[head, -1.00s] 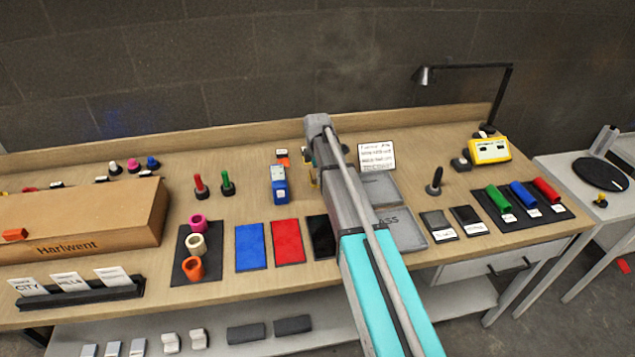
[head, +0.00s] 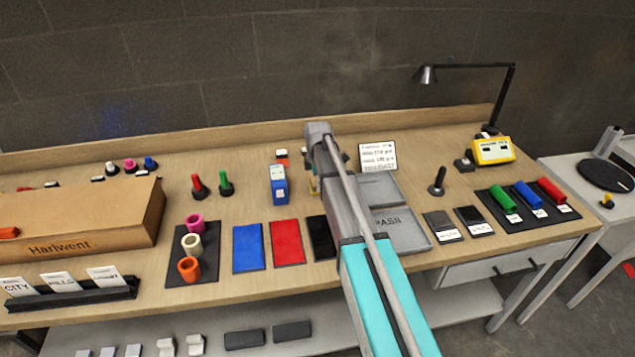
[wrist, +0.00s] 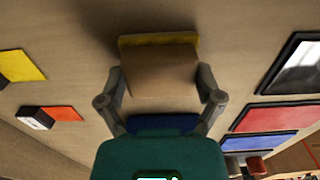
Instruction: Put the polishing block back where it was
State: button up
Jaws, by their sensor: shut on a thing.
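My gripper (wrist: 160,88) is shut on a tan block with a yellow layer along its far edge (wrist: 158,72), which I take for the polishing block. The fingers press on its two sides. I cannot tell whether the block touches the bench top. A blue patch (wrist: 160,123) shows just behind the block in the wrist view, mostly hidden by my gripper.
A blue box (head: 279,185) stands left of my gripper. An orange patch (wrist: 66,113) with a small black-and-white block and a yellow patch (wrist: 22,66) lie at the wrist view's left. Blue (head: 249,248), red (head: 287,243) and black mats line the front. A grey tray (head: 403,237) is right.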

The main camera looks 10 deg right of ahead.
jog(key=o, duration=0.8)
jog(key=shift+f, duration=0.1)
jog(key=shift+c, duration=0.2)
notch_tip(320, 180, up, 12)
jog(key=p, duration=1.2)
jog(key=shift+r, duration=0.2)
jog(key=s+m, duration=1.8)
jog(key=s, duration=1.1)
